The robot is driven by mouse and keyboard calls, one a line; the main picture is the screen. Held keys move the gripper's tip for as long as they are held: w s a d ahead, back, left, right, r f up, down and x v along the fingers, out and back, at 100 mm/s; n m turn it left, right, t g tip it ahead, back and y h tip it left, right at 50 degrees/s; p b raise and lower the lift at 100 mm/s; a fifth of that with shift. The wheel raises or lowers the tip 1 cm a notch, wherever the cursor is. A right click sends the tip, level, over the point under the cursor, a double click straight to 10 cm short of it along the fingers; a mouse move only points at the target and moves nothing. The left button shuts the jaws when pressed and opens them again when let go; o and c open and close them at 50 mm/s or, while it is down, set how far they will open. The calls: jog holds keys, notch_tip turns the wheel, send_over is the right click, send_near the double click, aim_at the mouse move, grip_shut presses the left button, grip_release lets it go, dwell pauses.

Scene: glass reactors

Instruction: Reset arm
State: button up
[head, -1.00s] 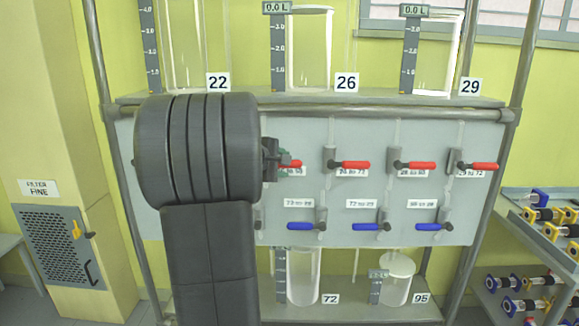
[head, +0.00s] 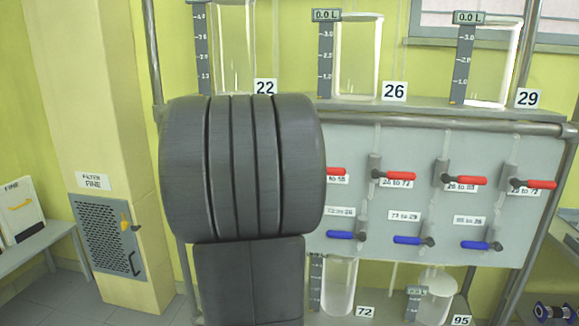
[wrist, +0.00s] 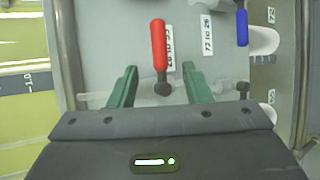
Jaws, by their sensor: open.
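My gripper (wrist: 160,88) shows in the wrist view, with two green fingers apart and nothing held between them. A red valve handle (wrist: 158,45) on the grey panel (wrist: 115,40) lies ahead of the fingers, near the gap between them. A blue handle (wrist: 242,26) is further right in that view. In the head view my arm covers the left part of the panel (head: 400,155) and hides my gripper.
Glass reactors 26 (head: 358,60) and 29 (head: 490,65) stand on the upper shelf. Reactors 72 (head: 340,287) and 95 (head: 436,300) stand below the panel. A filter cabinet (head: 104,235) is at the left. Several red and blue handles stick out from the panel.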

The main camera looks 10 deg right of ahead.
aim_at(336, 172)
jog(key=x, duration=1.3)
jog(key=shift+d, duration=0.1)
jog(key=v, duration=1.4)
jog(key=x, duration=1.4)
jog(key=shift+w+d, duration=0.1)
jog(key=shift+d, duration=0.05)
jog(key=shift+r+n+h+p, duration=0.7)
jog(key=shift+r+h+p, duration=0.05)
jog(key=shift+h, duration=0.05)
